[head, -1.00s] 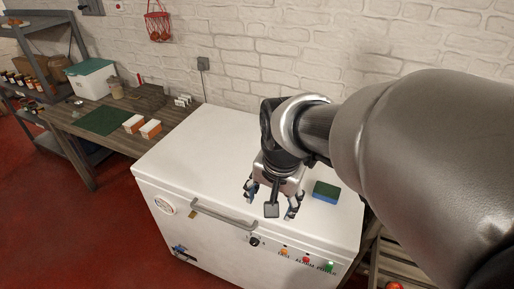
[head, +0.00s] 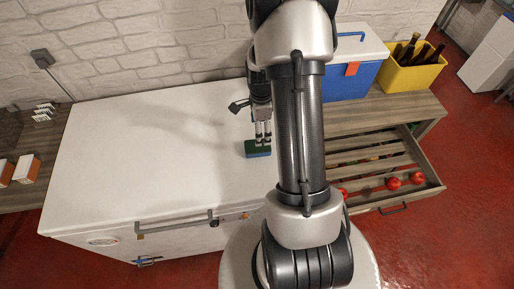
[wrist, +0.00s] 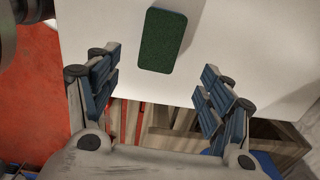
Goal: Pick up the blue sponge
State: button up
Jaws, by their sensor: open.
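The blue sponge (head: 258,150) has a dark green top and a blue side. It lies on the white chest freezer lid near the lid's right side in the head view. In the wrist view its green top (wrist: 162,41) shows ahead of the fingertips, between their lines and a little left of centre. My gripper (head: 262,141) is just behind the sponge in the head view, pointing down. In the wrist view my gripper (wrist: 160,72) is open, with its fingers wide apart and nothing between them. The height of the fingers over the lid is hard to tell.
The white freezer (head: 130,150) has a mostly clear lid. To its right stand a blue cooler (head: 345,80) and a yellow crate (head: 412,72) with bottles. Below them is an open slatted drawer with red fruit (head: 393,183). A white brick wall is behind.

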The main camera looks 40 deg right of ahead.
send_over(258, 148)
jog(key=d, duration=0.2)
jog(key=f, duration=0.3)
jog(key=f+b, duration=0.1)
jog(key=f, duration=0.1)
jog(key=shift+w+a, duration=0.25)
jog(key=shift+w, duration=0.05)
jog(key=f, duration=0.2)
jog(key=a+f+b, duration=0.1)
jog(key=f, duration=0.1)
jog(key=shift+w+f, duration=0.15)
jog(key=shift+f, duration=0.15)
jog(key=shift+d+f, duration=0.1)
jog(key=shift+f, duration=0.25)
jog(key=shift+c, duration=0.3)
jog(key=c, duration=0.7)
